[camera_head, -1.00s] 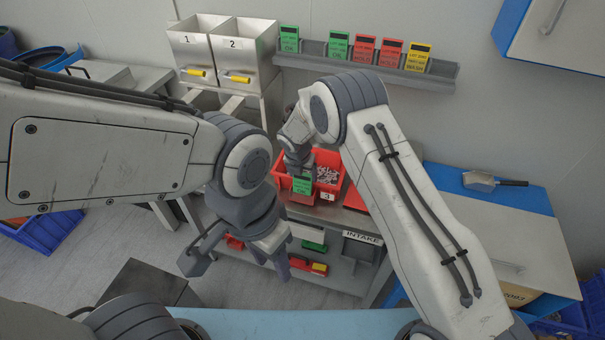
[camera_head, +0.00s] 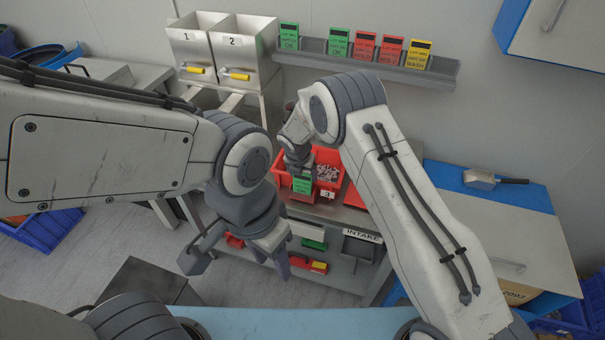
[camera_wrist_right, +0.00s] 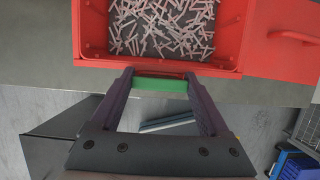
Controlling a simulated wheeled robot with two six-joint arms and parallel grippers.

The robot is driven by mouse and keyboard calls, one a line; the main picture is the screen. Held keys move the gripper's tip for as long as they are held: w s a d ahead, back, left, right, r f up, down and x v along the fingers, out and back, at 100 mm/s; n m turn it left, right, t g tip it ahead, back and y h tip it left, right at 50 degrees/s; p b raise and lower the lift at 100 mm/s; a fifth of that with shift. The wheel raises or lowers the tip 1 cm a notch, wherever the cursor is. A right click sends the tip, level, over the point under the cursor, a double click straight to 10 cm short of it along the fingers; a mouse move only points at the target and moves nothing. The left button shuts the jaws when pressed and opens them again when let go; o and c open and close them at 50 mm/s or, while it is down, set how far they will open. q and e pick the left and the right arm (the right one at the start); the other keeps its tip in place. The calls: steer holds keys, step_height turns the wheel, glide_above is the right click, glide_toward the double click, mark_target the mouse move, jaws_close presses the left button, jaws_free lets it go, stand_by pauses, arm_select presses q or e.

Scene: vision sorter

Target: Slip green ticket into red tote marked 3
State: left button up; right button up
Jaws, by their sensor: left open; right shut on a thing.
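My right gripper (camera_wrist_right: 160,82) is shut on a green ticket (camera_wrist_right: 160,85), seen edge-on between its fingertips in the right wrist view. In the head view the green ticket (camera_head: 302,185) hangs upright at the front of the red tote marked 3 (camera_head: 328,194). The tote also shows in the right wrist view (camera_wrist_right: 255,35), holding many small pale pieces. The ticket is at the tote's near wall; I cannot tell whether it touches it. My left gripper (camera_head: 238,268) is open and empty, low in front of the intake bench.
A wall rack (camera_head: 440,78) holds several green, red and yellow tickets. Two metal bins marked 1 and 2 (camera_head: 240,50) stand back left. Another red item (camera_head: 354,197) sits right of the tote. A scoop (camera_head: 482,180) lies on the blue-edged top at right.

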steer(key=shift+f, duration=0.35)
stand_by(0.3)
steer(key=o, duration=1)
steer(key=shift+r, duration=0.1)
steer(key=shift+r+p, duration=3.25)
steer(key=shift+r, duration=0.7)
